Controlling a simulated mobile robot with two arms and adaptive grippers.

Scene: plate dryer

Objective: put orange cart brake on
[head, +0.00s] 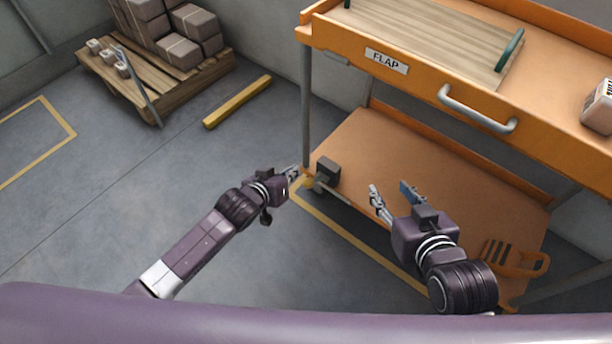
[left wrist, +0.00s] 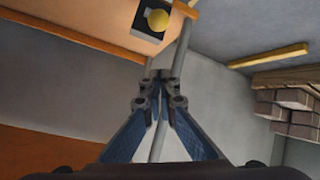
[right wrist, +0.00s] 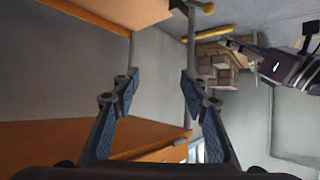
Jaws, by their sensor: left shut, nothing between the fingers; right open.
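The orange cart (head: 345,40) stands at the right in the head view, with an upper and a lower shelf (head: 440,180). At the lower shelf's left corner is a yellow knob (head: 308,183) beside a dark block (head: 328,170), apparently the brake. In the left wrist view the yellow knob (left wrist: 157,19) shows at the top, beyond my fingers. My left gripper (head: 293,170) is shut and empty, close to that corner and the grey post; contact cannot be told. My right gripper (head: 390,190) is open and empty over the lower shelf's front edge, right of the knob.
A wooden board (head: 425,35) with green handles and a box (head: 598,105) rest on the upper shelf. A pallet (head: 150,95) with boxes stands at the back left. A yellow bar (head: 237,102) lies on the floor. The floor at left is clear.

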